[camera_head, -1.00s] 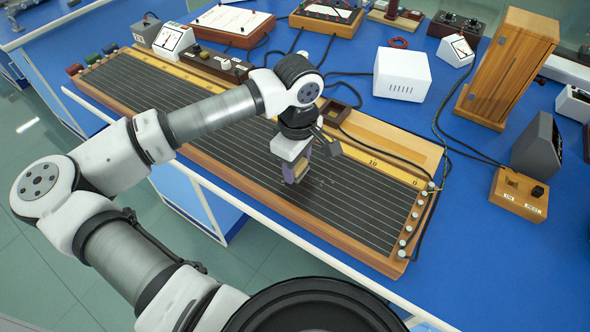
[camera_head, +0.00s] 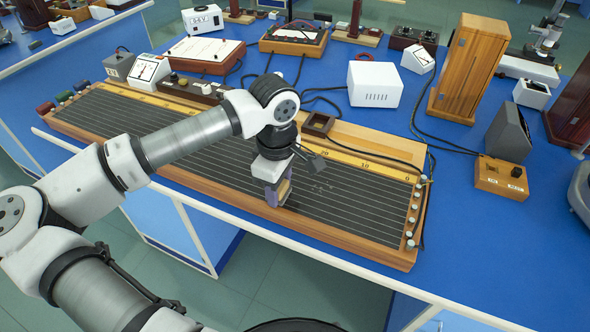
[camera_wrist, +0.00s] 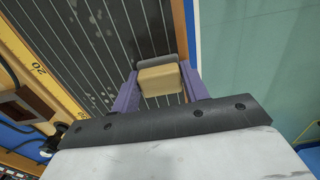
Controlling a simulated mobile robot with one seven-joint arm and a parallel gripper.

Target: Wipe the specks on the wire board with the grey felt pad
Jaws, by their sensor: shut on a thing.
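The wire board (camera_head: 372,208) is a long black panel with pale parallel wires in a wooden frame. Pale grey specks (camera_head: 322,188) lie on it, right of my gripper; several specks (camera_wrist: 97,20) also show in the wrist view. My gripper (camera_head: 278,194) has purple fingers and points down over the board near its front edge. It is shut on a tan-backed block with a grey lower part, the felt pad (camera_wrist: 160,78), which sits between the fingers. I cannot tell whether the pad touches the board.
A yellow scale strip (camera_head: 345,165) and a small dark-topped wooden slider (camera_head: 318,124) lie along the board's back side. Terminal knobs (camera_head: 411,234) stand at its right end. A white box (camera_head: 374,84) and a tall wooden case (camera_head: 462,68) stand behind on the blue bench.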

